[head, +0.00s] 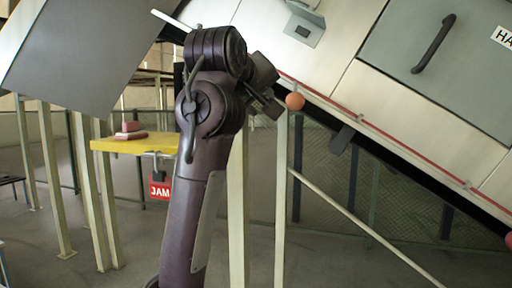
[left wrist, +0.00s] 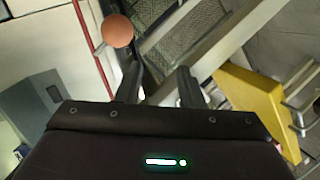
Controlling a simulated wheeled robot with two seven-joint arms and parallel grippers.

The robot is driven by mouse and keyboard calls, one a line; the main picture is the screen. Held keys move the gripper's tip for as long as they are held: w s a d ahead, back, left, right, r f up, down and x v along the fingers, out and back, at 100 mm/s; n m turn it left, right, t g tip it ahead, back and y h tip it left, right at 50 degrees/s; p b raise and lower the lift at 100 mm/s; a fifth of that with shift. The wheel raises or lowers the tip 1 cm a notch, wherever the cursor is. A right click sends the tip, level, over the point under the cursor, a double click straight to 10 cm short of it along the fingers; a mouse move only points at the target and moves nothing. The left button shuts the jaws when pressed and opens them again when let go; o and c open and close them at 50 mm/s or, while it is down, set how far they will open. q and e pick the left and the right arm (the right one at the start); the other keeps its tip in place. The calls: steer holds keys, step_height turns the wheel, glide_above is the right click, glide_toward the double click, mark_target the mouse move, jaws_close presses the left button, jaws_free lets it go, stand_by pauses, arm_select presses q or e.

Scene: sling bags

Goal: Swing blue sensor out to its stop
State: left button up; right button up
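No plainly blue sensor shows. A pale blue-grey bracket with a dark square (head: 304,28) is on the slanted machine panel at the top of the head view; I cannot tell whether it is the sensor. A grey box with a dark square (left wrist: 36,102) shows at the left of the left wrist view. My left gripper (head: 268,103) is beside the machine's lower edge, below that bracket, close to an orange ball (head: 295,101). Its fingers (left wrist: 158,85) are apart with nothing held between them; the ball (left wrist: 117,30) lies beyond and left of them.
A red cord (head: 375,133) runs along the slanted machine's lower edge. A grey door with a dark handle (head: 433,44) is at upper right. A yellow shelf (head: 105,145) with a red JAM sign (head: 160,188) stands left of my arm. Pale posts (head: 281,200) stand below.

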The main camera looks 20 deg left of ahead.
arm_select(q)
step_height(320, 180, down, 10)
steer(key=w+m+g, duration=0.1)
steer(key=shift+w+a+r, duration=0.15)
steer(key=shift+w+a, duration=0.2)
arm_select(e)
steer(key=shift+s+a, duration=0.15)
steer(key=shift+s, duration=0.1)
steer(key=shift+a, duration=0.1)
